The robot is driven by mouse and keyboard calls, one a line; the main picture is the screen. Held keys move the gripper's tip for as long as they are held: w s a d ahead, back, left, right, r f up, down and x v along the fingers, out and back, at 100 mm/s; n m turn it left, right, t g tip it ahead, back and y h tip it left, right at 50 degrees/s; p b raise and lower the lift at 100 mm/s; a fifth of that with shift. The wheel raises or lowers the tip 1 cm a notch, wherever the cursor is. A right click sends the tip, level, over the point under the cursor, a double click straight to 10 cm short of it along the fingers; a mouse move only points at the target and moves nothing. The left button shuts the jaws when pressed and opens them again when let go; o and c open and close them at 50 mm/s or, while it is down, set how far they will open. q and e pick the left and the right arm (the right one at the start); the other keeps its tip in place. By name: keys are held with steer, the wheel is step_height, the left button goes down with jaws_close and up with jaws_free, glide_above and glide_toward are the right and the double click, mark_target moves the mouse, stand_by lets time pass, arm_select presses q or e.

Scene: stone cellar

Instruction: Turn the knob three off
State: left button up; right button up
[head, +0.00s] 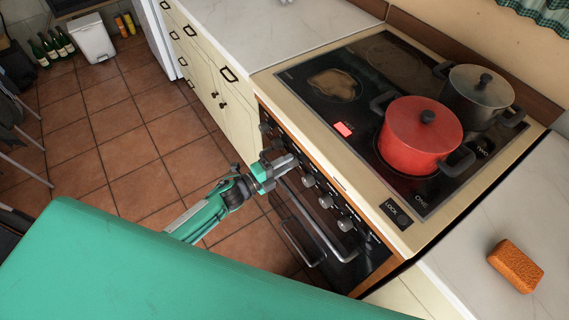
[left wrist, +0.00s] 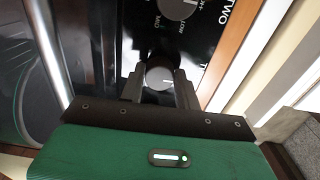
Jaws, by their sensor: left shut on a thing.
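The stove's front panel carries a row of grey round knobs. In the left wrist view my left gripper (left wrist: 160,86) has its two fingers on either side of one knob (left wrist: 160,76), shut on it. The label beside that knob starts with T; the rest is hidden. The neighbouring knob (left wrist: 177,6) is beside the label TWO. In the head view my left gripper (head: 285,163) reaches the panel from the left and hides the held knob. Other knobs (head: 326,201) show to its right. My right gripper is not in view.
A red pot (head: 418,140) and a dark grey pot (head: 477,97) stand on the black cooktop (head: 320,110), where a small red light (head: 343,129) glows. An oven handle (head: 318,218) runs below the knobs. An orange sponge (head: 516,266) lies on the right counter.

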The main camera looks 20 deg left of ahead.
arm_select(q)
steer(key=o, duration=1)
steer(key=shift+c, duration=0.2)
steer(key=shift+s+a+f, duration=0.1)
steer(key=shift+s+a, duration=0.15)
steer(key=shift+s, duration=0.05)
steer(key=b+v, duration=0.2)
steer(key=v, duration=1.1)
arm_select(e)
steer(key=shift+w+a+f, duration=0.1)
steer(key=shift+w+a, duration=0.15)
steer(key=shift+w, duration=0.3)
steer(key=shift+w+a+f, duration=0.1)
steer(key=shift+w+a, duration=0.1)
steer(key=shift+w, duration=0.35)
